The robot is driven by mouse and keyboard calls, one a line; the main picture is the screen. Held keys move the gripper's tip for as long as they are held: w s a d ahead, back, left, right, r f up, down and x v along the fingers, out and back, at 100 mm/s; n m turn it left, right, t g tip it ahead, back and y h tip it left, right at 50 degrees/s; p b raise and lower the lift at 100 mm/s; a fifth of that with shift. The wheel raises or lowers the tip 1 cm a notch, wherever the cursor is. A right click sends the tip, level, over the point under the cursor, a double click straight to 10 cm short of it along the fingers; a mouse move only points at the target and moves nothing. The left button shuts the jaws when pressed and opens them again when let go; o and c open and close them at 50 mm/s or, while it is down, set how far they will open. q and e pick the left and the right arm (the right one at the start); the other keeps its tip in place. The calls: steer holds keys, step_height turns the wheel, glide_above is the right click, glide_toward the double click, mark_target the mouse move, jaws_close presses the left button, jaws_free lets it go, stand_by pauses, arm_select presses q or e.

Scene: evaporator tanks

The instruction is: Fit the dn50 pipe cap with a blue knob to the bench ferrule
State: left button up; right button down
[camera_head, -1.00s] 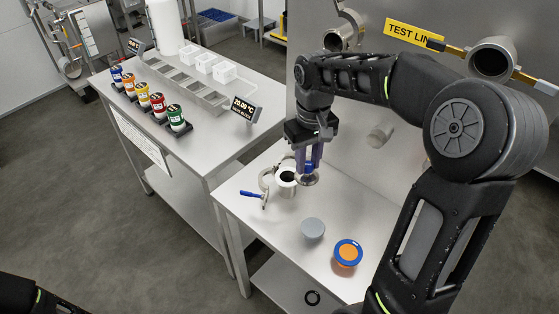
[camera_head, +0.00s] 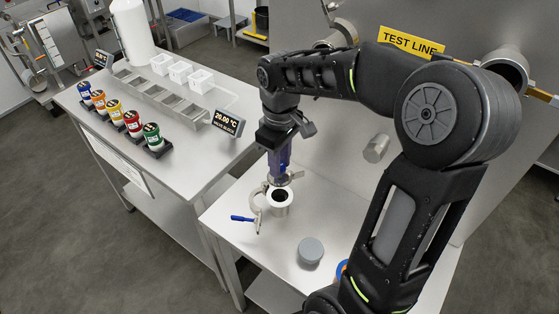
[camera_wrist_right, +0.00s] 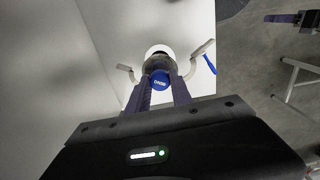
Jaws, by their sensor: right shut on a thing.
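My right gripper (camera_head: 280,170) points down and is shut on the blue knob (camera_wrist_right: 158,80) of the pipe cap. The metal cap (camera_head: 284,180) is just above and at the back edge of the bench ferrule (camera_head: 279,205), whose dark bore still shows in the head view. Whether they touch I cannot tell. In the right wrist view the ferrule's pale rim (camera_wrist_right: 158,49) shows beyond the cap. An open clamp (camera_head: 257,190) with a blue handle (camera_head: 241,218) lies beside the ferrule. My left gripper (camera_wrist_right: 284,18) appears only at the wrist view's upper right; its jaw state is unclear.
A grey round cap (camera_head: 311,250) stands on the bench in front; a blue-rimmed orange piece (camera_head: 341,270) is mostly behind my right arm. A metal cylinder (camera_head: 377,147) is by the panel. The left table (camera_head: 190,165) carries several coloured jars and white trays.

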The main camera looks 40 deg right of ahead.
steer(key=shift+f+b, duration=2.15)
steer(key=shift+f, duration=0.75)
steer(key=shift+f+b, duration=0.6)
steer(key=shift+f, duration=0.2)
steer(key=c, duration=1.1)
jaws_free()
steer(key=shift+o, duration=0.2)
steer(key=shift+r, duration=0.15)
steer(key=shift+r+p, duration=2.4)
steer(key=shift+r, duration=0.5)
